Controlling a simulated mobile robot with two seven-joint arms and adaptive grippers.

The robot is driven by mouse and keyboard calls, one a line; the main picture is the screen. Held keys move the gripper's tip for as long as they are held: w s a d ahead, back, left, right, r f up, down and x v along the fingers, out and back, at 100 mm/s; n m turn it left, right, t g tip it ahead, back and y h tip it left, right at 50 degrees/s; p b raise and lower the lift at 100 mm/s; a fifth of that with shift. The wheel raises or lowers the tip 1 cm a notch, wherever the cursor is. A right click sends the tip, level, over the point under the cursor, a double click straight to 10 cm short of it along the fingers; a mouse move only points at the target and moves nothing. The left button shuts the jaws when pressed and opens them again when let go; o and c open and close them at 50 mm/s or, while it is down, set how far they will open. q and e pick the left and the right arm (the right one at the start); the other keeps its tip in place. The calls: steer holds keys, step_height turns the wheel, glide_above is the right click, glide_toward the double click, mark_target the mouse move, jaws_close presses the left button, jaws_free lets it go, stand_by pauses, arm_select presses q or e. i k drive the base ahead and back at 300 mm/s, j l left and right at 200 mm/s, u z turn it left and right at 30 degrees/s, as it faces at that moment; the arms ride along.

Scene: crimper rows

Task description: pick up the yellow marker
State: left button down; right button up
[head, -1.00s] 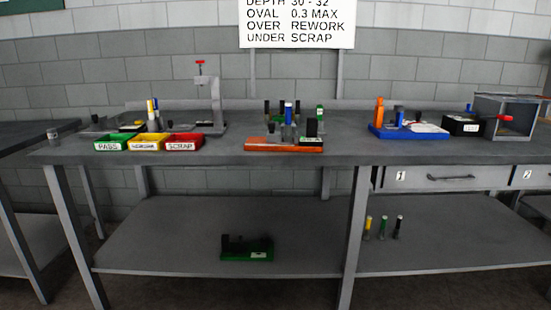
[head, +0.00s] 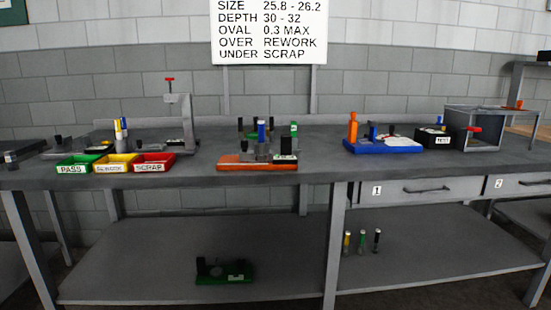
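A small upright yellow piece (head: 118,130) stands behind the yellow bin on the bench top, beside a similar blue and white one (head: 125,127). On the lower shelf, a small upright cylinder with a yellow top (head: 347,238) stands to the left of a green-topped one (head: 362,240) and a dark one (head: 376,240). Both yellow pieces are marker-like, but too small to tell which is the marker. Neither of my grippers shows in the head view.
The grey bench (head: 350,165) spans the view. It carries green (head: 75,168), yellow (head: 115,168) and red (head: 152,167) bins, an orange tray (head: 230,162), a blue tray (head: 385,149) and a grey box frame (head: 490,125). A green tray (head: 210,279) sits on the lower shelf.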

mark_target(118, 129)
steer(key=i+l, duration=0.2)
steer(key=i, duration=0.4)
steer(key=i+l, duration=0.2)
steer(key=i, duration=0.35)
steer(key=i+l, duration=0.15)
steer(key=i, duration=0.45)
steer(key=u, duration=1.4)
steer(key=j+z, duration=0.7)
steer(key=k+j+z, duration=0.1)
steer(key=z, duration=0.2)
steer(key=k+j+z, duration=0.1)
steer(key=j, duration=0.3)
steer(key=k+j+z, duration=0.15)
steer(key=j, duration=0.2)
steer(key=k+j+z, duration=0.1)
steer(key=j, duration=0.25)
steer(key=k+j, duration=0.2)
steer(key=j, duration=0.15)
steer(key=k+j, duration=0.15)
steer(key=j, duration=0.2)
steer(key=k+j, duration=0.2)
steer(key=j, duration=0.15)
